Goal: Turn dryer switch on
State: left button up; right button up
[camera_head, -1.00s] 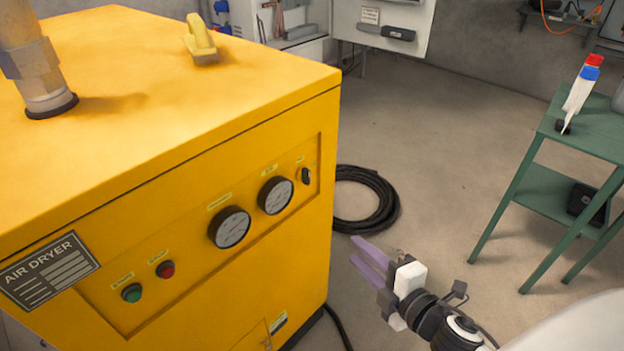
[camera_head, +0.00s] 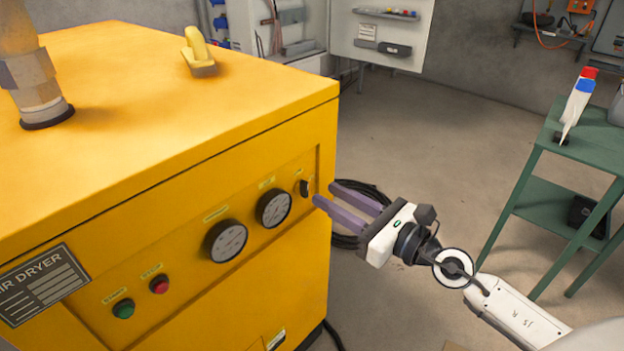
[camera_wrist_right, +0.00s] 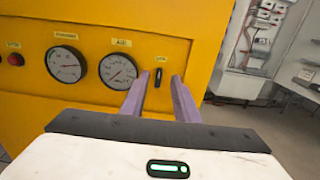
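The yellow air dryer (camera_head: 180,285) fills the left of the head view. Its black switch (camera_head: 304,188) is at the right end of the front panel, beside two round gauges. In the right wrist view the switch (camera_wrist_right: 158,78) stands upright between the two purple fingertips. My right gripper (camera_head: 324,192) is open, its fingers pointing at the panel just right of the switch in the head view. It also shows in the right wrist view (camera_wrist_right: 160,80). I cannot tell whether the fingers touch the panel. My left gripper is not in view.
A green button (camera_head: 123,309) and a red button (camera_head: 159,284) sit lower left on the panel. A black hose coil (camera_head: 345,241) lies on the floor behind my right gripper.

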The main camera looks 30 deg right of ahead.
aim_at(307, 184)
jog(key=p+x, duration=0.1)
jog(key=x, duration=0.5)
jog(key=shift+s, duration=0.1)
grip_shut()
